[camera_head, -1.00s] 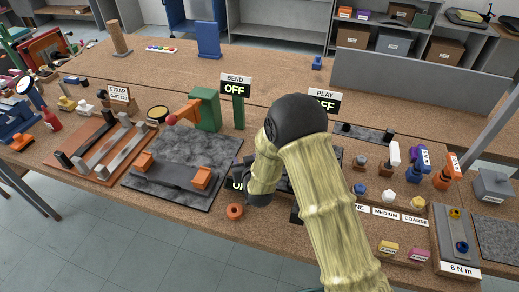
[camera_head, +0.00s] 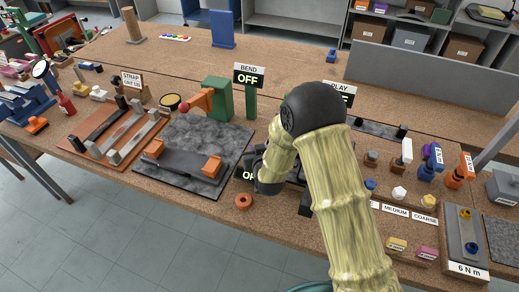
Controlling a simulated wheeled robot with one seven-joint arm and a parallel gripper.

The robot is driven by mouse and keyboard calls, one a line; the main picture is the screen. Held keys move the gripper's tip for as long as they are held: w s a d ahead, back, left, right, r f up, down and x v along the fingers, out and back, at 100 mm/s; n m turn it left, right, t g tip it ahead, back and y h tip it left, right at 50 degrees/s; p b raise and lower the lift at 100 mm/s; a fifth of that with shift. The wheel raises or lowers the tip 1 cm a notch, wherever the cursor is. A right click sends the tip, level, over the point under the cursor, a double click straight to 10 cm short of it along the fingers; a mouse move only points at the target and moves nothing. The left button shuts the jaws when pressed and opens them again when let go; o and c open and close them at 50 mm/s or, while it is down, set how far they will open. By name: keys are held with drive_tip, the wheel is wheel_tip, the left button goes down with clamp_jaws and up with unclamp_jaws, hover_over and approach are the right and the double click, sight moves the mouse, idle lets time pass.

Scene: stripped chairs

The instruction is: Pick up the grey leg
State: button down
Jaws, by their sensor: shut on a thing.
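My gripper (camera_head: 254,166) is low over the bench in front of the BEND sign, mostly hidden by my own wrist. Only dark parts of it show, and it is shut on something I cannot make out. I cannot pick out the grey leg with certainty. Silver-grey bars (camera_head: 140,138) lie on an orange-brown board at the left, beside a black bar, away from my gripper. A dark grey bar (camera_head: 183,162) lies on the stone-grey plate between two orange blocks, left of my gripper.
A green stand with an orange arm (camera_head: 203,103) and the BEND sign (camera_head: 249,76), reading OFF, stand behind. Small parts and a torque block (camera_head: 465,232) crowd the right. The rear bench is mostly clear.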

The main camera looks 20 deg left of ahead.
wheel_tip(320, 180, up, 9)
drive_tip(key=b, duration=0.1)
idle(0.3)
drive_tip(key=shift+s, duration=0.15)
idle(0.5)
